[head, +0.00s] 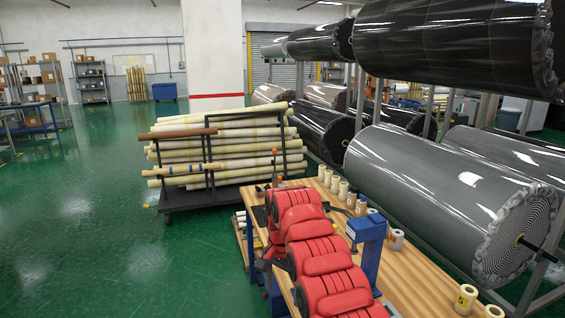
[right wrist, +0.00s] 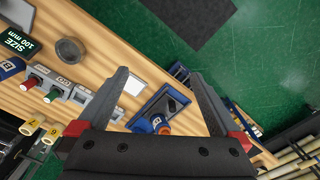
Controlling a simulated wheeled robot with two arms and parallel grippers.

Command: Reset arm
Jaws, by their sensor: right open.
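My right gripper (right wrist: 158,76) is open in the right wrist view, with two dark fingers spread apart and red parts at their bases. Nothing is held between them. Beyond the fingers is the wooden workbench (right wrist: 105,35), with a blue holder (right wrist: 152,100) containing a black and orange item in the gap. In the head view, my red right arm reaches over the workbench (head: 425,285), and its gripper is hard to make out at the far end. My left gripper is not in view.
A control panel (right wrist: 55,90) with red and green buttons lies on the bench. A blue post (head: 367,245) and small cream rolls (head: 466,299) stand there. Large wrapped rolls (head: 440,190) fill a rack at right. A roll cart (head: 225,192) stands beyond; green floor at left is clear.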

